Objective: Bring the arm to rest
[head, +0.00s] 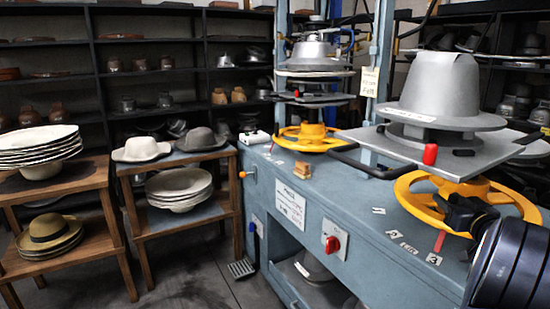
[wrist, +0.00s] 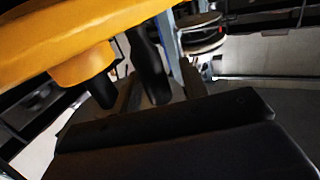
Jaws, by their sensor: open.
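My arm (head: 505,262) comes in from the lower right of the head view. My gripper (head: 468,212) is a dark shape at the front of the near yellow handwheel (head: 408,202), under the right-hand press. The jaws are open. In the wrist view the yellow wheel (wrist: 60,38) fills the upper left, very close to the camera. Dark upright parts stand just below the wheel there, and I cannot tell clearly which are fingers. Whether the gripper touches the wheel is hard to tell. I see nothing held.
A grey metal hat form (head: 440,85) on a plate with a red-tipped handle (head: 430,154) sits above the wheel. The blue bench (head: 345,215) runs below. A second yellow wheel (head: 308,137) is farther back. Wooden stands with hats (head: 50,231) are at left.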

